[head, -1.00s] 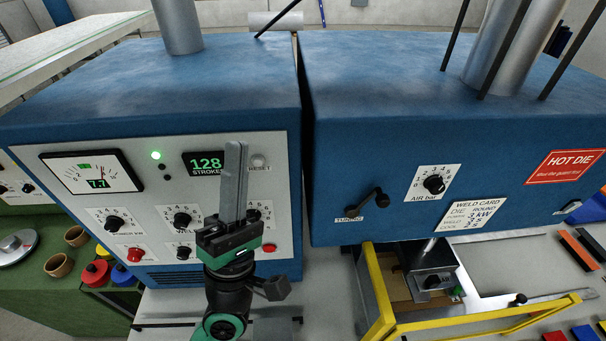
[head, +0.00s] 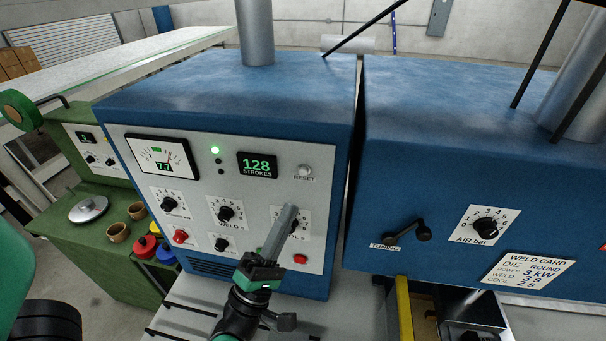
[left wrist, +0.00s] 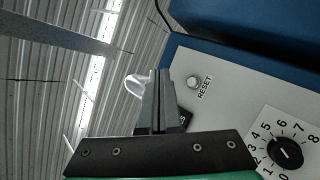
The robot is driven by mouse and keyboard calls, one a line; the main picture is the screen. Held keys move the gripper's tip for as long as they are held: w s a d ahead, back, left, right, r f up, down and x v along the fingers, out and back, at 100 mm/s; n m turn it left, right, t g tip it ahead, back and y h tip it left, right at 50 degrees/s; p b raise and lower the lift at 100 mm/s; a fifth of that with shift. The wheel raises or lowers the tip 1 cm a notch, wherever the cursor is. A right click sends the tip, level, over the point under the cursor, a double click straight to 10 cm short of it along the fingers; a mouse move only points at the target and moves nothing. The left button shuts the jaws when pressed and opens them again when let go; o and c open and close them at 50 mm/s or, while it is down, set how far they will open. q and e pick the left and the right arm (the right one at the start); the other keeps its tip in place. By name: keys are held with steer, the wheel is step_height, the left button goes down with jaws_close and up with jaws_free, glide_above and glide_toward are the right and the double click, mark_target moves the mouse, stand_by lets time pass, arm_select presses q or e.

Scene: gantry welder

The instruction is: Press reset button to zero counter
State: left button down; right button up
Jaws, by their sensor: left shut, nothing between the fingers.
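The round pale reset button (head: 303,172) sits at the upper right of the grey control panel, above its RESET label. In the left wrist view the button (left wrist: 194,83) is just right of the fingertips. The counter (head: 257,166) reads 128 strokes in green; in the left wrist view my fingers hide most of it. My left gripper (head: 290,210) is shut and empty, its fingers pointing up in front of the cool dial, below the button. In the left wrist view the left gripper (left wrist: 163,75) appears apart from the button. My right gripper is not in view.
Several dials surround the panel, with a red button (head: 300,259) at lower right. A tuning crank (head: 423,232) sticks out from the blue housing on the right. A green bench (head: 100,230) with cups stands at left. The air before the upper panel is clear.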

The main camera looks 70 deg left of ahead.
arm_select(q)
steer(key=w+a, duration=0.1)
steer(key=a, duration=0.1)
steer(key=w+a+b, duration=0.1)
steer(key=a, duration=0.1)
steer(key=w+a+b, duration=0.1)
steer(key=w+a, duration=0.1)
steer(key=shift+a, duration=0.2)
stand_by(1.9)
steer(key=shift+w+a, duration=0.2)
steer(key=shift+a, duration=0.15)
steer(key=shift+w+a+b, duration=0.3)
steer(key=shift+a, duration=0.1)
stand_by(0.6)
stand_by(0.4)
steer(key=shift+s+d+p, duration=0.3)
steer(key=shift+s+d, duration=0.2)
steer(key=shift+d, duration=0.25)
steer(key=shift+s+d+p, duration=0.25)
steer(key=shift+s+d, duration=0.2)
steer(key=shift+d, duration=0.25)
steer(key=shift+s+d+p, duration=0.3)
steer(key=shift+s+d, duration=0.15)
steer(key=shift+d, duration=0.3)
steer(key=shift+s+d+p, duration=0.25)
steer(key=shift+s+d, duration=0.2)
steer(key=shift+d, duration=0.25)
